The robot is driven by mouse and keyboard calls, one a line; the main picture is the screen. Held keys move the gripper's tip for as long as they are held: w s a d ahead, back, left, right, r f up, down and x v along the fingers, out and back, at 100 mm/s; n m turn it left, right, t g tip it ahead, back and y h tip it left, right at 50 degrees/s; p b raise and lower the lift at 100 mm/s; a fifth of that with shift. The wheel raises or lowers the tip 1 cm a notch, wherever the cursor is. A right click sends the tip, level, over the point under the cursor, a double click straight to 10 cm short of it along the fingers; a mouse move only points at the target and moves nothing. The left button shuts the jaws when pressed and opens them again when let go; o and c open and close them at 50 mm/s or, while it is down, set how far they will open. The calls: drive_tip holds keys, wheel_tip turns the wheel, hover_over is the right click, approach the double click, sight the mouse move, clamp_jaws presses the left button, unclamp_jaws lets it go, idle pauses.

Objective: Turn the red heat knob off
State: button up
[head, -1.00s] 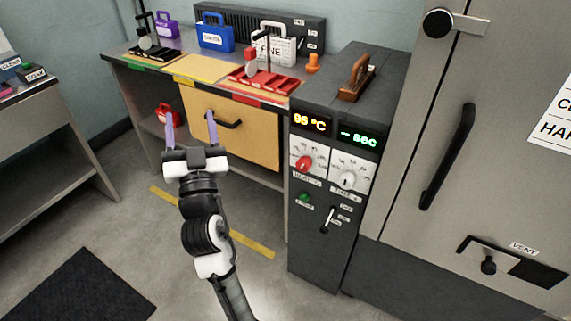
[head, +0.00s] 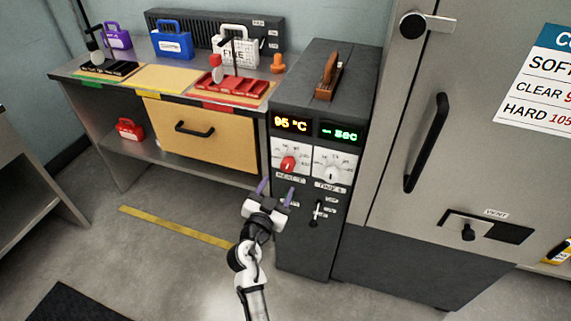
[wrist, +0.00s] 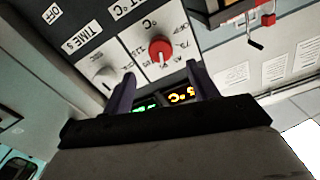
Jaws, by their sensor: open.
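The red heat knob (head: 288,164) sits on a white dial plate on the dark control cabinet (head: 262,52), below the amber display (head: 291,123) reading 95 °C. My gripper (head: 276,190) is open and empty, in front of the cabinet and just below the knob in the head view. In the wrist view, which looks upside down, the red knob (wrist: 160,50) shows ahead, above the space between my two purple fingers (wrist: 162,85). The fingers are apart from the knob.
A white timer knob (head: 331,172) is right of the red knob. A lever switch (head: 315,213) is below it. A tall grey cabinet door with a black handle (head: 426,143) stands to the right. A workbench with a yellow drawer (head: 208,135) is left. The floor is clear.

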sight(286, 168)
drive_tip(key=p+x, duration=0.2)
drive_tip(key=x, duration=0.6)
drive_tip(key=shift+w+p, duration=0.3)
drive_tip(key=shift+w, duration=0.05)
drive_tip(key=c, duration=1)
